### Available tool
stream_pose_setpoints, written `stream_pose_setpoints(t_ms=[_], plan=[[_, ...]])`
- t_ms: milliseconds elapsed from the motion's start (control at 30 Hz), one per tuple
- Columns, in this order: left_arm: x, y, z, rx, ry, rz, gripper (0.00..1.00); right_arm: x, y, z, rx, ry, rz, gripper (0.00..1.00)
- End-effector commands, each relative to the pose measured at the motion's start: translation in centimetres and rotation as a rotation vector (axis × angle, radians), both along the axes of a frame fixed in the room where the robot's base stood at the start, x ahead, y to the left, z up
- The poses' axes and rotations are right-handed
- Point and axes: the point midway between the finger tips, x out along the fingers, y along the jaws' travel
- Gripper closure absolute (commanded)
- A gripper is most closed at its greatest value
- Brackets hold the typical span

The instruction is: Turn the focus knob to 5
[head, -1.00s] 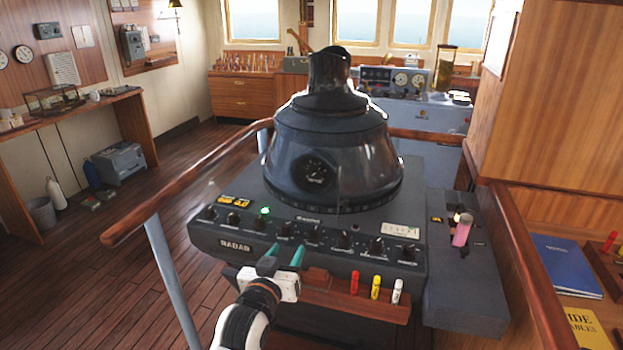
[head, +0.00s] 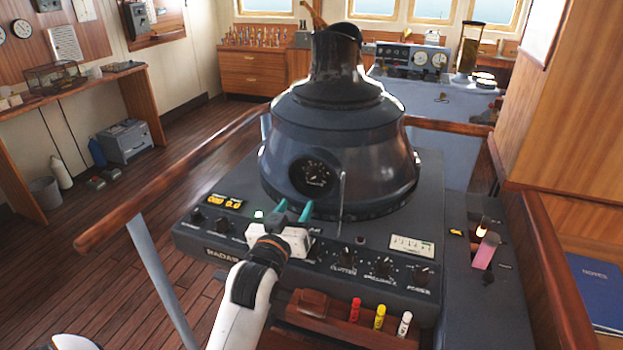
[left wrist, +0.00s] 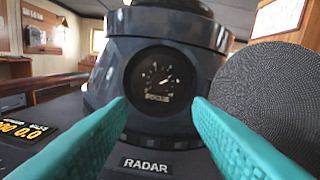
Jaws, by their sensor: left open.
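The focus knob (head: 314,176) is a round dark dial set in the front of the black radar hood (head: 335,130). It also shows in the left wrist view (left wrist: 158,83), with white scale marks around it and a small label below. I cannot read its setting clearly. My left gripper (head: 292,211) has teal fingers and is open and empty. It is over the radar console (head: 215,243), in front of and below the dial, apart from it. In the left wrist view the fingers (left wrist: 160,105) stand on either side below the dial. My right gripper is not in view.
Small knobs (head: 382,267) line the console front; my left arm hides some. A thin upright lever (head: 342,205) stands right of the dial. A wooden rail (head: 170,185) runs along the left. Red, yellow and white markers (head: 379,317) stand in a holder below.

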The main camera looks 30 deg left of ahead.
Motion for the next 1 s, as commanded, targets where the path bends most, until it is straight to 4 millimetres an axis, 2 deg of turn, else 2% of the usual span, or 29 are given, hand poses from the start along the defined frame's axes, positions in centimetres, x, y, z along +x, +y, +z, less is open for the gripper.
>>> stream_pose_setpoints(t_ms=[167,300,500,700,933,1000], plan=[[3.5,1.0,0.4,0.000,-0.001,0.000,0.54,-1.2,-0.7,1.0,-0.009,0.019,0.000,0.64],[6.2,1.8,0.4,0.001,-0.002,0.000,0.54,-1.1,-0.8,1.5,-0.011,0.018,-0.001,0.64],[9.0,2.6,0.2,0.001,0.000,0.000,0.54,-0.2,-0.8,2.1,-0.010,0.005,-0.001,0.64],[10.0,2.8,0.1,0.001,-0.001,0.000,0.54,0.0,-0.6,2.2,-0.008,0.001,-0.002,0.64],[10.0,2.9,0.0,0.000,-0.001,0.000,0.54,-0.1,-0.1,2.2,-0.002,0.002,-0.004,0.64],[10.0,2.9,0.0,0.000,-0.001,0.000,0.64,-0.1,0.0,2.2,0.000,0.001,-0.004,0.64]])
